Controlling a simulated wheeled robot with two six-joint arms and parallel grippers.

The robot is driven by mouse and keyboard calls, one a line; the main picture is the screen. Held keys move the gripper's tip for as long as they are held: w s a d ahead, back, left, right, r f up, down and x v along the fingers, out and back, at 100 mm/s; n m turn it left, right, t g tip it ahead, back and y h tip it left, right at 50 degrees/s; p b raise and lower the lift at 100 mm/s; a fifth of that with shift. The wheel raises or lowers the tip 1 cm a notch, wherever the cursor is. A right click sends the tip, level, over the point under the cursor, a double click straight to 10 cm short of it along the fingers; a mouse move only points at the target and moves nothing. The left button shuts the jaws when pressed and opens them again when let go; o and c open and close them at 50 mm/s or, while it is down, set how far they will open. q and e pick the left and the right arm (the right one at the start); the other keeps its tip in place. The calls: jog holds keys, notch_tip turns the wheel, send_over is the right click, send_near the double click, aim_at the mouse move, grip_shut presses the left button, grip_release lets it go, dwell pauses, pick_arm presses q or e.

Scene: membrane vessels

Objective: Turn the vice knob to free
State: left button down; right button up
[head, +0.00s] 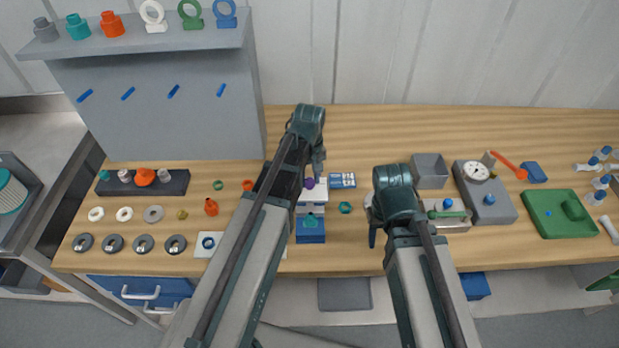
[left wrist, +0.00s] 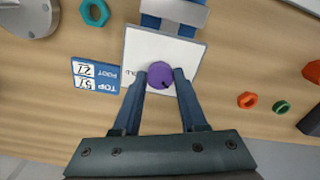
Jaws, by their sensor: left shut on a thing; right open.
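The purple vice knob (left wrist: 161,75) sits on a white plate (left wrist: 145,50) in the left wrist view, with a dark mark on its right side. The fingers of my left gripper (left wrist: 161,78) are shut on it, one on each side. Printing on the plate beside the knob is mostly hidden by a finger. In the head view the knob (head: 309,183) shows at my left gripper (head: 317,176). The white and blue vice (head: 311,208) stands below it, partly behind my left arm. My right gripper (head: 374,236) is open and empty, right of the vice.
A blue and white label card (head: 342,180) lies right of the knob, with a teal ring (head: 345,208) below it. A grey open box (head: 430,170) and a gauge unit (head: 485,195) stand further right. A grey shelf panel (head: 165,105) stands at the back left.

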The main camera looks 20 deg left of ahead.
aim_at(310, 181)
pick_arm(q)
jog(key=shift+n, duration=0.7)
jog(key=shift+c, duration=2.2)
grip_release()
notch_tip(310, 181, up, 14)
jog(key=p, duration=1.3)
jog(key=shift+p, duration=0.4)
pick_arm(e)
notch_tip(310, 181, up, 14)
pick_arm(q)
jog(key=shift+f, duration=0.1)
pick_arm(e)
jog(key=shift+f, duration=0.15)
